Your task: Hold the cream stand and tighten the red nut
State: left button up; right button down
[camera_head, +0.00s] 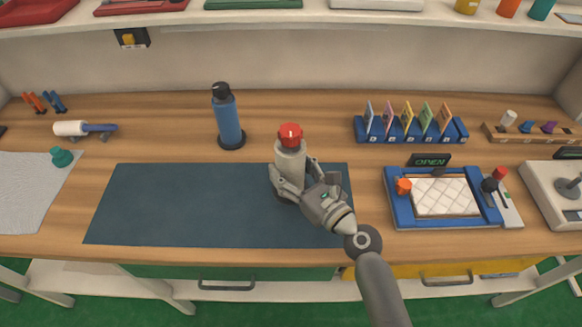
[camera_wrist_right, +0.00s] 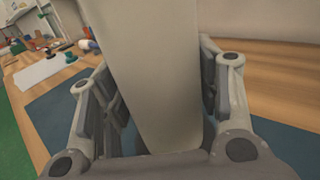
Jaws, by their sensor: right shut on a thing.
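The cream stand (camera_head: 290,158) stands upright at the right part of the dark blue mat (camera_head: 180,205). The red nut (camera_head: 290,134) sits on its top, with a small white mark on it. My right gripper (camera_head: 290,180) is shut on the lower part of the stand, its fingers on either side. In the right wrist view the stand (camera_wrist_right: 158,75) fills the space between the fingers, and the nut is out of that picture. The stand's foot is partly hidden by the gripper. My left gripper is not in view.
A blue bottle-like post (camera_head: 228,120) with a black top stands behind the mat, left of the stand. A blue frame (camera_head: 400,218) with a white quilted pad (camera_head: 445,197) lies to the right. A blue card rack (camera_head: 410,132) is behind it. The mat's left part is clear.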

jog(key=shift+f+b, duration=2.65)
jog(key=shift+f, duration=0.3)
